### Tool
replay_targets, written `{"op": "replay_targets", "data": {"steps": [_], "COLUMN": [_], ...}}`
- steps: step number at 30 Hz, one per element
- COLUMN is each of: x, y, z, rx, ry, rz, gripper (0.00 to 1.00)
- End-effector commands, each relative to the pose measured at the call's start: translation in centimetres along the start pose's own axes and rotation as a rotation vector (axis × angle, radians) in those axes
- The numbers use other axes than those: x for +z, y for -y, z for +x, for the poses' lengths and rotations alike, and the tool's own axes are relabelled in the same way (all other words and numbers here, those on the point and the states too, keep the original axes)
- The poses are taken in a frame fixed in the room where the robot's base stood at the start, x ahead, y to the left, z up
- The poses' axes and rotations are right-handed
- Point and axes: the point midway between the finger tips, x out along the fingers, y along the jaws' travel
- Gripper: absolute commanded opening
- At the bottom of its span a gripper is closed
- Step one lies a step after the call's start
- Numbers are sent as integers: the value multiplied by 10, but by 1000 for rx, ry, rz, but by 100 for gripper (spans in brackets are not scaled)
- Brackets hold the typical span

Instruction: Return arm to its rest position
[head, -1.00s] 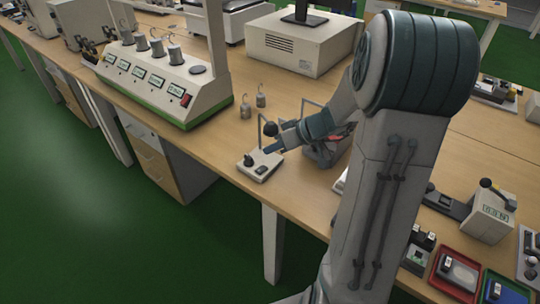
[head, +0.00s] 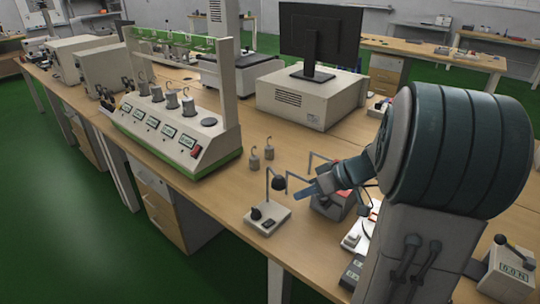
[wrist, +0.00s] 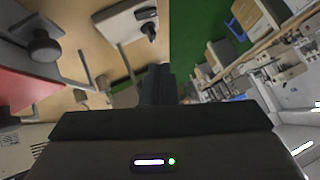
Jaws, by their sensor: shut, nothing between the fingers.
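The wooden bench (head: 235,205) carries a tester with several hanging weights (head: 185,140), two loose hooked weights (head: 262,155), a beige box (head: 300,100) under a monitor (head: 318,35), and a grey-red device (head: 330,205) beside my gripper. Green floor (head: 70,220) lies open at left.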

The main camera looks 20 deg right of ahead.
Motion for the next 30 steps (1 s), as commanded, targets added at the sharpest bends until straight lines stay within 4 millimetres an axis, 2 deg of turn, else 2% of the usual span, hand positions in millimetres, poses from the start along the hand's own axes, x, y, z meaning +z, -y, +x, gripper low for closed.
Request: {"op": "replay_targets", "data": {"steps": [5,8,13,21,24,30], "x": [-2,-2,7,26,31,36], "y": [13,38,96,162,178,193], "z": [0,0,-7,-36,-50,-69], "rx": [-3,4,74,318,421,568], "ry": [34,111,295,461,467,424], "rz": [14,51,144,264,294,335], "gripper": [0,0,0,0,0,0]}}
